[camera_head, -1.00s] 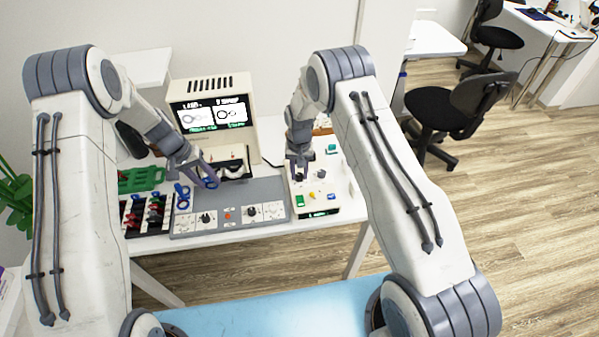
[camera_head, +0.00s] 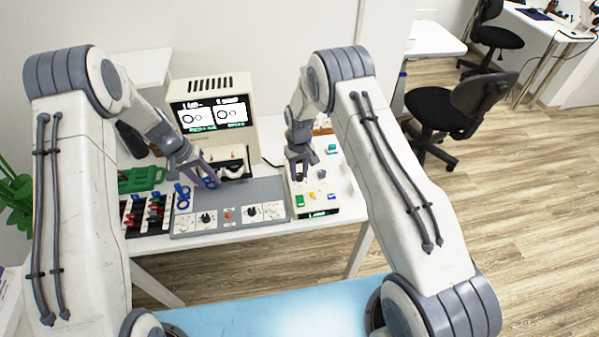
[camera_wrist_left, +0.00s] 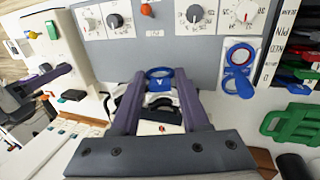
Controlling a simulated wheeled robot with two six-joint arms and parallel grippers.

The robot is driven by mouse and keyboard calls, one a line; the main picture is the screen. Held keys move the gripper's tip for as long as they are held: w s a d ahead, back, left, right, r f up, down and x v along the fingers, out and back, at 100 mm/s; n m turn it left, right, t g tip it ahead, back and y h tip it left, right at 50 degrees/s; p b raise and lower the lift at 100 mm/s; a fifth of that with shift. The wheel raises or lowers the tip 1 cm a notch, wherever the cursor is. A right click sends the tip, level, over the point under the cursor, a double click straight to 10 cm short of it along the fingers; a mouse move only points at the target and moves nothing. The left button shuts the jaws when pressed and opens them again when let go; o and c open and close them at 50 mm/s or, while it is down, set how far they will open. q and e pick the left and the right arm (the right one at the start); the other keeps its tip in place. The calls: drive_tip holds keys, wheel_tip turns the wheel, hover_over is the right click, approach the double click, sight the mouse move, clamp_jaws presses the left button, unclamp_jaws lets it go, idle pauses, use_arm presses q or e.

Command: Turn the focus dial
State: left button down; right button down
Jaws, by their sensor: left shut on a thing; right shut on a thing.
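The cream control box (camera_head: 327,209) stands to the right of the screen machine. My right gripper (camera_head: 300,172) points down onto its far left part, shut on what seems to be the focus dial, which the fingers hide. My left gripper (camera_head: 212,183) is in front of the machine, shut on a blue ring lens. In the left wrist view the lens (camera_wrist_left: 160,72) shows between the purple fingertips (camera_wrist_left: 158,92), with a blue tag marked A. The screen (camera_head: 212,114) shows white ring shapes in two panes.
The grey panel (camera_head: 229,229) with black dials and an orange knob lies in front. A second blue ring lens (camera_head: 182,198) rests at its left end. A rack of coloured handles (camera_head: 148,212) and a green case (camera_head: 141,179) are further left.

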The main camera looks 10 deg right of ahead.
sight(299, 175)
drive_tip(key=shift+n, duration=1.7)
drive_tip(key=c, duration=0.6)
unclamp_jaws()
drive_tip(key=shift+r, duration=0.1)
wheel_tip(299, 175, up, 12)
drive_tip(key=shift+f, duration=0.1)
